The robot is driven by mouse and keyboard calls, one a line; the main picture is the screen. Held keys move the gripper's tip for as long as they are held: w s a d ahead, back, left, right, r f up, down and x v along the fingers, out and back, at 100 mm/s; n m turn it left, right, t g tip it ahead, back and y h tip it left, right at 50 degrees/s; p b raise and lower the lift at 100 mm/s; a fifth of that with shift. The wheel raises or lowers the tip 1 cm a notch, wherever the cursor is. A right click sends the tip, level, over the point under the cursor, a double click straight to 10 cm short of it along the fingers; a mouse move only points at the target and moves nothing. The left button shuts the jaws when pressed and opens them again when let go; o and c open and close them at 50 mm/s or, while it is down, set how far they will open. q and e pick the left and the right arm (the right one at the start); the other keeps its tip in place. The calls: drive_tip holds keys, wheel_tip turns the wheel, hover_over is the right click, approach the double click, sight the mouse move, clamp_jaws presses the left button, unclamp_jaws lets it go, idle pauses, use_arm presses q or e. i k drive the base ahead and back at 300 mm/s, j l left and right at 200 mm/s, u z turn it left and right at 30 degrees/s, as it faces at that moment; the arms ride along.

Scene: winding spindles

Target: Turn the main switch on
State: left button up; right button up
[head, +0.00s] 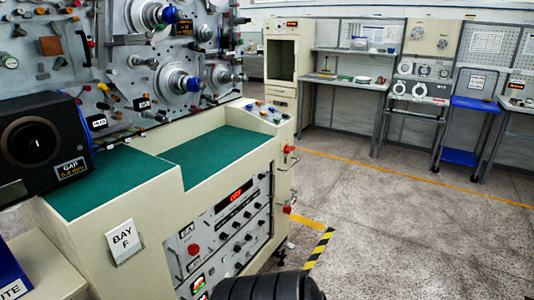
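The winding machine's cream cabinet (75,240) fills the left side. Its front panel (235,225) carries dark knobs, a lit red display (241,190), a round red button (193,249) and small gauges (198,284) low down. On the cabinet's right end are an upper red knob (290,149) and a lower red knob (287,209). Neither gripper is in view. A black ribbed part, probably of my arm, shows at the bottom edge.
A green worktop (215,148) and a board of spindles (180,82) are above the cabinet. A black gauge box (45,145) stands at left. Yellow-black floor tape (319,247) lies by the cabinet's right end. Open floor (400,230) extends right, with benches (345,82) behind.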

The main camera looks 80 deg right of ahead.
sight(288, 149)
drive_tip(key=z, duration=2.95)
drive_tip(key=i+l, duration=0.65)
drive_tip(key=i, duration=0.2)
drive_tip(key=l+z, duration=0.05)
